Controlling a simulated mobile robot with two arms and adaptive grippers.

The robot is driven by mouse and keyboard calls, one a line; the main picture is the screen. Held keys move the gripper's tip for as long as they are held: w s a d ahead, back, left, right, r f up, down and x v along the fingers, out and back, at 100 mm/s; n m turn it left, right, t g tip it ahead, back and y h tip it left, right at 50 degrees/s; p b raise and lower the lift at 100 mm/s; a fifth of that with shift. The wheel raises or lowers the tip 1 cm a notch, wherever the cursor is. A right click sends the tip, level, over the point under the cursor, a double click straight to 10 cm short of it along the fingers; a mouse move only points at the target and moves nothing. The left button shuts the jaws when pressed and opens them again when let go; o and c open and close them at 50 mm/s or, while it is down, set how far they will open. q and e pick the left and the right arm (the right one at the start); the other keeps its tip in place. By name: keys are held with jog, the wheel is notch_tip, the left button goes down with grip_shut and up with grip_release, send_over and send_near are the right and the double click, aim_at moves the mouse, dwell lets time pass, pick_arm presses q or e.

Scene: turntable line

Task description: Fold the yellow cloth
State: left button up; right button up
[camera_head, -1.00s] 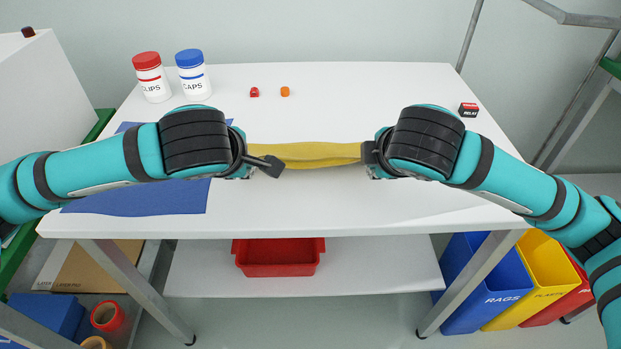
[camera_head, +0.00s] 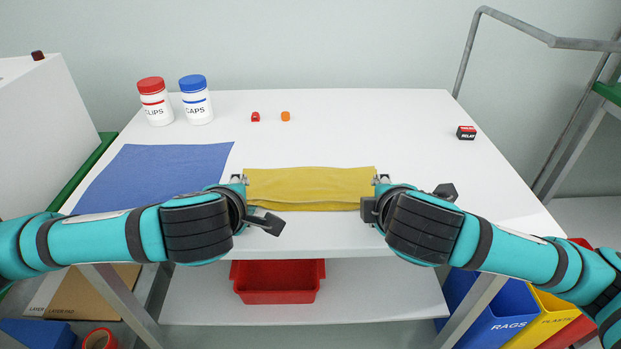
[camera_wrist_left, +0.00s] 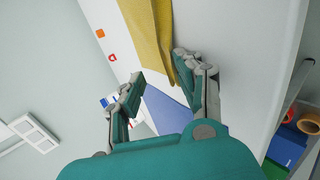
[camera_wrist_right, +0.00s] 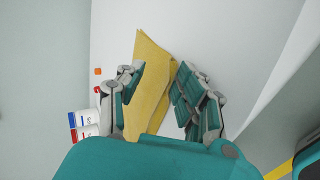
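The yellow cloth (camera_head: 310,181) lies on the white table as a wide strip near the front edge, with layered edges along its near side. My left gripper (camera_head: 239,181) is at the strip's left end. In the left wrist view its fingers (camera_wrist_left: 160,66) are apart, with the cloth (camera_wrist_left: 150,25) just beyond them. My right gripper (camera_head: 381,181) is at the right end. In the right wrist view its fingers (camera_wrist_right: 161,67) are apart, with the cloth (camera_wrist_right: 152,85) showing between and beyond them. Neither gripper visibly pinches it.
A blue cloth (camera_head: 150,172) lies flat at the left of the table (camera_head: 330,136). Two white jars, red-lidded (camera_head: 155,102) and blue-lidded (camera_head: 196,100), stand at the back left. The centre is clear.

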pick_arm(q)
jog(key=shift+r, duration=0.1)
pick_arm(e)
jog(key=shift+o, duration=0.2)
jog(key=shift+r, duration=0.1)
pick_arm(q)
jog(key=shift+s+r, duration=0.1)
jog(key=shift+r, duration=0.25)
pick_arm(e)
jog(key=shift+s+r, duration=0.1)
jog(key=shift+r, duration=0.3)
pick_arm(q)
jog(key=s+r, duration=0.4)
jog(key=r, duration=0.1)
jog(key=s+r, duration=0.1)
jog(key=r, duration=0.2)
jog(key=shift+s, duration=0.4)
pick_arm(e)
jog(key=s+r, duration=0.5)
jog(key=r, duration=0.3)
jog(key=shift+s, duration=0.4)
